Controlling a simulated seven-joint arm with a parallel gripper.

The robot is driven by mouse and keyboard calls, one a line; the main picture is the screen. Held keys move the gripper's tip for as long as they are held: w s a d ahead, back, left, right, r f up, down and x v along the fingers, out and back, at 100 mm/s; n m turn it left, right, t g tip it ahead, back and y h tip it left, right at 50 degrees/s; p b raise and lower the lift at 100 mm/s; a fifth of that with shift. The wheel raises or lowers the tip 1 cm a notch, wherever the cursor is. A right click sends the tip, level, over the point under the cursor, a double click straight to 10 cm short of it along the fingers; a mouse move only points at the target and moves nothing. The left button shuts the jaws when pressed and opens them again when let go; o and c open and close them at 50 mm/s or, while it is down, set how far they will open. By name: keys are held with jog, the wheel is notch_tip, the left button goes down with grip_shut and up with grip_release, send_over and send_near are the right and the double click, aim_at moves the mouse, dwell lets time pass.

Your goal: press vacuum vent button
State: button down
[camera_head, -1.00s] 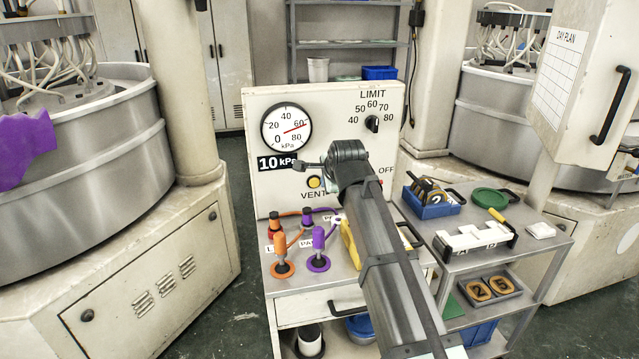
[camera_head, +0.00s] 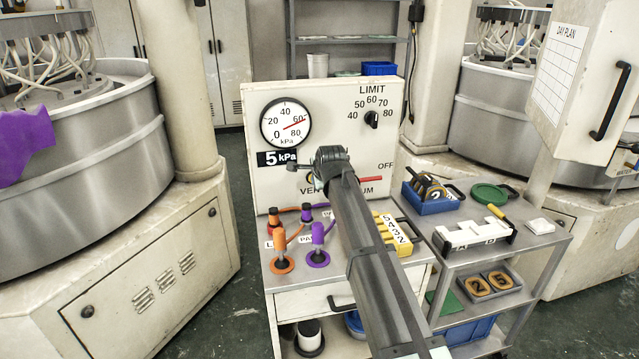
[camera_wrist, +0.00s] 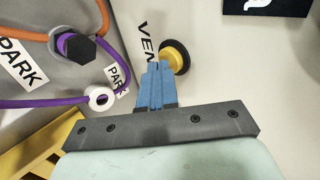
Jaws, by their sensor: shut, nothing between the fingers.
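The vent button, yellow with a black collar, shows in the wrist view (camera_wrist: 173,57) beside the VENT lettering on the cream panel (camera_head: 350,115). In the head view my gripper covers most of it, with only a sliver of yellow showing. My gripper's blue fingers (camera_wrist: 157,68) are shut and empty, their tips beside the button; I cannot tell whether they touch it. The round gauge (camera_head: 286,126) has its red needle near 60.
A red lever (camera_head: 370,179) sits by OFF, right of my wrist. Orange (camera_head: 282,250) and purple (camera_head: 318,246) hose plugs stand on the bench below the panel. A LIMIT knob (camera_head: 372,119) is at upper right. A side cart (camera_head: 540,240) holds trays.

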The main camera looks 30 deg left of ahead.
jog(key=shift+w+a, duration=0.15)
jog(key=shift+w+a+r, duration=0.15)
jog(key=shift+w+a, duration=0.6)
jog(key=shift+a, duration=0.05)
jog(key=s+d+f+v, duration=0.1)
jog(key=f+v, duration=0.1)
jog(key=v, duration=1.1)
jog(key=shift+s+d, duration=0.45)
